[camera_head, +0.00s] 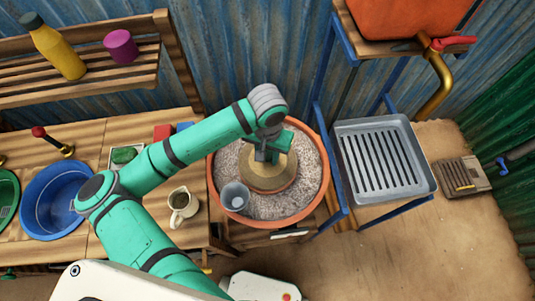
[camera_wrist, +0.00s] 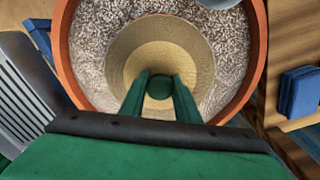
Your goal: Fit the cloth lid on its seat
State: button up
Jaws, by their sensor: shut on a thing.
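The cloth lid (camera_head: 262,181) is a round tan piece over the middle of a wide orange pot (camera_head: 325,168) filled with speckled grit. My gripper (camera_head: 267,158) is above the lid, pointing down. In the wrist view its two green fingers (camera_wrist: 159,92) are shut on the lid's small round green knob (camera_wrist: 159,86). The lid (camera_wrist: 160,58) looks roughly centred in the pot. Its seat is largely hidden beneath it, and I cannot tell whether the lid touches the seat or hangs just above it.
A grey cup (camera_head: 235,195) stands in the grit at the pot's front left. A slatted grey tray (camera_head: 345,160) on a blue stand is close on the right. A cream jug (camera_head: 182,203) and blue basin (camera_head: 35,210) are on the left bench. Floor at right is mostly clear.

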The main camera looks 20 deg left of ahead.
jog(key=shift+f, duration=0.3)
dwell(0.4)
jog(key=o, duration=1.2)
jog(key=shift+o, duration=0.6)
jog(key=o, duration=0.4)
jog(key=shift+c, duration=0.2)
jog(key=shift+r, duration=2.05)
jog(key=shift+r, duration=3)
jog(key=shift+f, duration=0.1)
